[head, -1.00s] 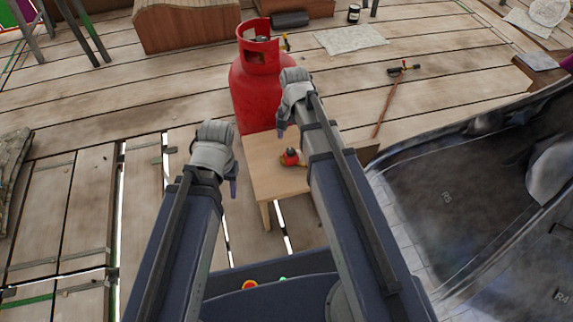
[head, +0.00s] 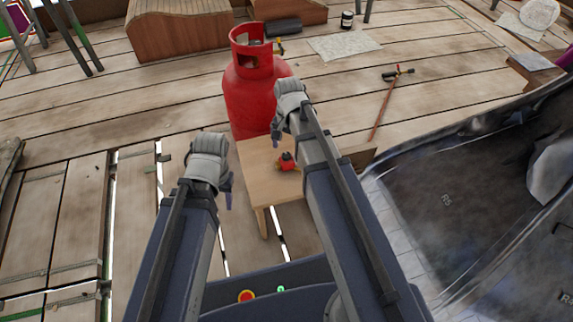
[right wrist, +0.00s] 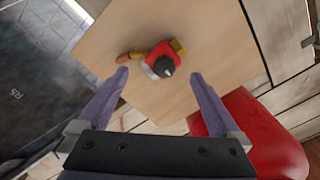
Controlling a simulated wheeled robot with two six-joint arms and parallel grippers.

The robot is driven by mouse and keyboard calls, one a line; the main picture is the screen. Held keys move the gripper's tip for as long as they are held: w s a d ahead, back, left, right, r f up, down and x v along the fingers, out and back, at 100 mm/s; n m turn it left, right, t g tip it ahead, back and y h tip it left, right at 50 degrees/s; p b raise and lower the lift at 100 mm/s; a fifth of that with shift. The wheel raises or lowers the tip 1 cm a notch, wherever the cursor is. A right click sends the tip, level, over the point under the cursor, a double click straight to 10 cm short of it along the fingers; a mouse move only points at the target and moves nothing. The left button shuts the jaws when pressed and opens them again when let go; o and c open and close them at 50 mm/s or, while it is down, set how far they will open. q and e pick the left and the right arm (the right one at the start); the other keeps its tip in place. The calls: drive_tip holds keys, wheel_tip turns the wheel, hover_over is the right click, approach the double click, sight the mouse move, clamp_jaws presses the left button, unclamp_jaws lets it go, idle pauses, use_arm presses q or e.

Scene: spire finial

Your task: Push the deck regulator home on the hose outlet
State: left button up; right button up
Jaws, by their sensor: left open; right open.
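The regulator (head: 287,161), a small red body with a black knob and brass-coloured ends, lies on a small wooden table (head: 255,180). It also shows in the right wrist view (right wrist: 161,60), beyond the gap between the fingers. My right gripper (head: 277,136) is open and empty above the table, apart from the regulator; its two fingers (right wrist: 160,76) are spread in the right wrist view. My left gripper (head: 229,190) is open and empty, left of the table. A red gas cylinder (head: 250,100) stands behind the table. I cannot make out the hose outlet for sure.
A long reddish rod or hose with a dark head (head: 384,103) lies on the plank floor at right. A dark, draped sheet-like surface (head: 440,200) fills the lower right. Wooden boxes (head: 180,25) stand at the back. Gaps show between planks at left.

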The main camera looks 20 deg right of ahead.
sight(287, 155)
wheel_tip(287, 155, down, 5)
drive_tip(key=b, duration=0.5)
drive_tip(key=shift+w+a+f, duration=0.15)
drive_tip(key=shift+f, duration=0.05)
drive_tip(key=shift+r, duration=0.1)
drive_tip(key=c, duration=1)
